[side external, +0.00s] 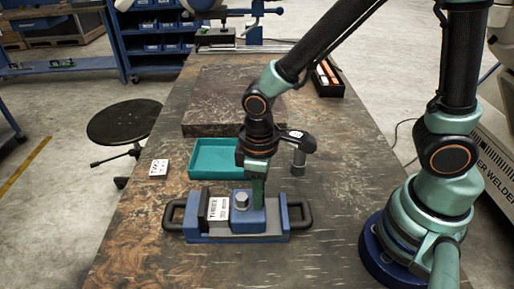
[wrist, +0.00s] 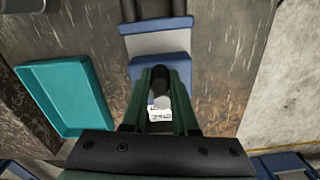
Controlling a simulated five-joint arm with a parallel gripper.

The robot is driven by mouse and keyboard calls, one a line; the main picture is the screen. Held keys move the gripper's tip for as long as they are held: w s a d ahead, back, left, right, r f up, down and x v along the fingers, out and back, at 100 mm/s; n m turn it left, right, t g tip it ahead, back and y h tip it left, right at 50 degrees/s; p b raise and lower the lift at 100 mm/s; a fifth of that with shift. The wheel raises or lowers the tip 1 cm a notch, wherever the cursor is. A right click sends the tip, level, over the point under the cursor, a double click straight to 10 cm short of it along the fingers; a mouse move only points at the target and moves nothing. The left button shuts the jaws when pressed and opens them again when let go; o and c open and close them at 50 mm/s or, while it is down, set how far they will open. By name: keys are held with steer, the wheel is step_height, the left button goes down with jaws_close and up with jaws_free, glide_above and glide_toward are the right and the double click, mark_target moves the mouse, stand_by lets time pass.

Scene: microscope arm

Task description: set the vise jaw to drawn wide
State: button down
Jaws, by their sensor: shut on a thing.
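The blue vise (side external: 270,233) lies on the bench with a black handle at each end. At its left stands a dark upright jaw (side external: 204,207) beside a white printed label (side external: 218,209). The blue jaw block (side external: 248,222) with a grey round knob (side external: 241,201) is right of the label. My gripper (side external: 259,192) points down at the right part of this block. In the wrist view, my gripper's green fingers (wrist: 161,95) close around a dark post (wrist: 160,79) on the vise jaw. The knob and label show between the fingers. The fingertips' exact contact is partly hidden.
A teal tray (side external: 213,174) lies behind the vise and shows at left in the wrist view (wrist: 36,100). A dark slab (side external: 222,128) lies farther back. A small printed block (side external: 158,169) is left of the tray. The bench left of the vise is clear.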

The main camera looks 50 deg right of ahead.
steer(key=shift+s+d+r, duration=0.1)
steer(key=shift+s+d, duration=0.85)
steer(key=c, duration=0.7)
jaws_free()
step_height(320, 180, up, 12)
steer(key=w+d+r+m+t, duration=0.1)
steer(key=d+m+t, duration=0.1)
steer(key=d, duration=0.2)
steer(key=w+d+r+m+t, duration=0.1)
steer(key=d+r+m, duration=0.1)
steer(key=d, duration=0.2)
steer(key=w+d+r+m+t, duration=0.1)
steer(key=d+r+m+t, duration=0.1)
steer(key=d, duration=0.3)
steer(key=shift+m+t, duration=0.3)
steer(key=shift+m, duration=0.1)
